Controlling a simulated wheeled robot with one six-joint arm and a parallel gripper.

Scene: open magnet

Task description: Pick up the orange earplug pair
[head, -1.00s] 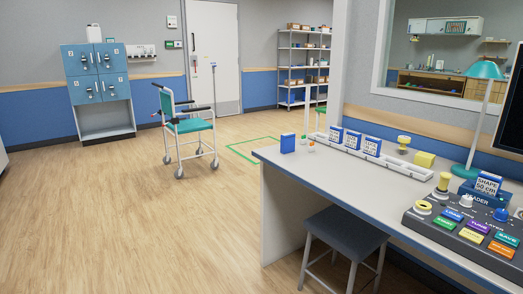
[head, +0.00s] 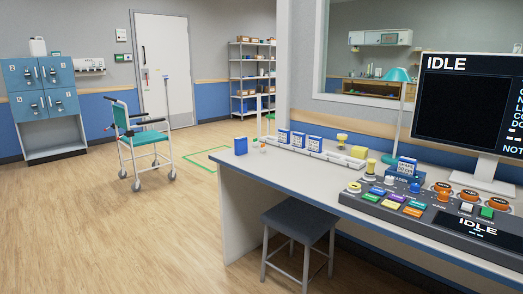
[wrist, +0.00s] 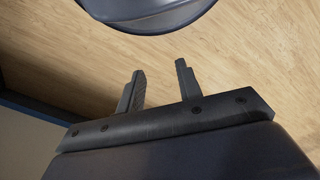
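A tiny orange item (head: 263,149) lies on the desk near its far left corner, between the blue box and the white tray. It may be the orange earplug pair, but it is too small to tell. My gripper (wrist: 160,68) shows in the wrist view with its two fingers apart and nothing between them. Wood floor lies beyond the fingers. My gripper is not in the head view, and no earplugs show in the wrist view.
A wheeled chair (head: 143,142) stands left. Open floor lies left of the desk.

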